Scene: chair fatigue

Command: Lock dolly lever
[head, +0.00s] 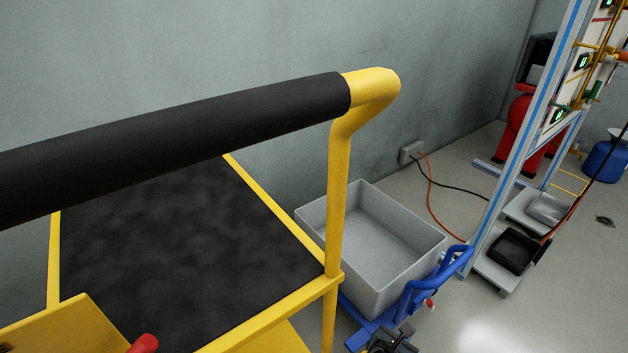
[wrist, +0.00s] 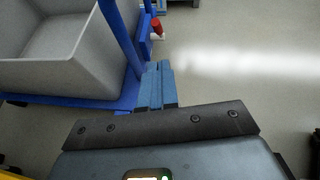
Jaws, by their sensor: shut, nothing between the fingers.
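The blue dolly (head: 357,336) carries a grey bin and has an upright blue handle (head: 449,270). A small red-tipped lever (head: 430,303) sits at the handle's right side; it also shows in the wrist view (wrist: 157,27), beside a blue upright. My gripper (wrist: 157,72) is shut and empty. Its blue fingers point toward the dolly's right side, with the lever ahead of the fingertips and apart from them in the picture. In the head view my gripper (head: 403,331) is at the bottom edge, partly cut off, below the lever.
A yellow cart (head: 338,200) with a black handle grip (head: 180,135) fills the near left. The grey bin (head: 375,275) rises beside it. A blue-striped frame (head: 515,140) stands at the right, with cables on the floor. Open floor lies right of the dolly.

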